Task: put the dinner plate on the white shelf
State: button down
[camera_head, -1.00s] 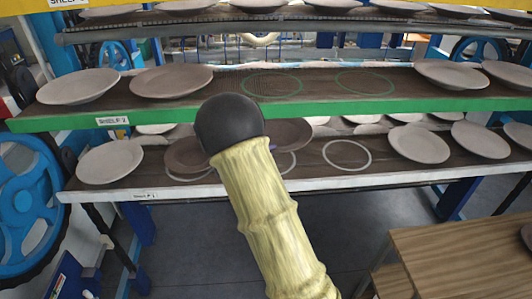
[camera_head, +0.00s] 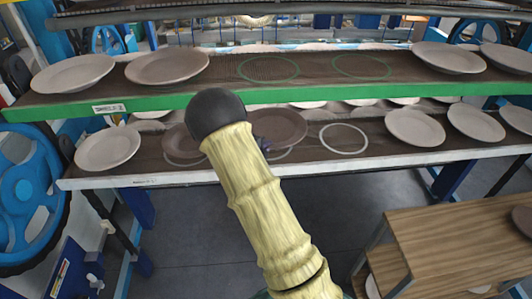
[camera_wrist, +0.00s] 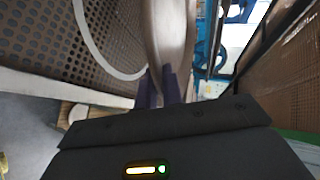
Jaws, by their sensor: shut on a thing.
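The white shelf (camera_head: 220,174) is the lower one, with a white front edge and a dark perforated top. A brown dinner plate (camera_head: 283,125) shows just right of my arm, over this shelf. In the wrist view the plate (camera_wrist: 168,30) stands nearly edge-on between my purple fingertips. My gripper (camera_wrist: 160,86) is shut on its rim; in the head view my arm mostly hides the gripper (camera_head: 264,145). A white ring marking (camera_head: 343,125) on the shelf is empty, right of the held plate. I cannot tell whether the plate touches the shelf.
A green-edged shelf (camera_head: 350,97) lies close above, with plates at both ends and two green rings. On the white shelf, plates stand left (camera_head: 107,148) and right (camera_head: 414,127), and a darker plate (camera_head: 182,141) sits near my arm. A wooden table (camera_head: 450,240) stands front right.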

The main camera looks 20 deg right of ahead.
dwell(0.4)
jog(key=shift+f+p, duration=0.9)
jog(key=shift+f, duration=1.15)
jog(key=c, duration=1.9)
grip_release()
jog(key=shift+f, duration=0.2)
jog(key=shift+o, duration=0.4)
jog(key=shift+s, duration=0.1)
jog(key=shift+r, duration=0.2)
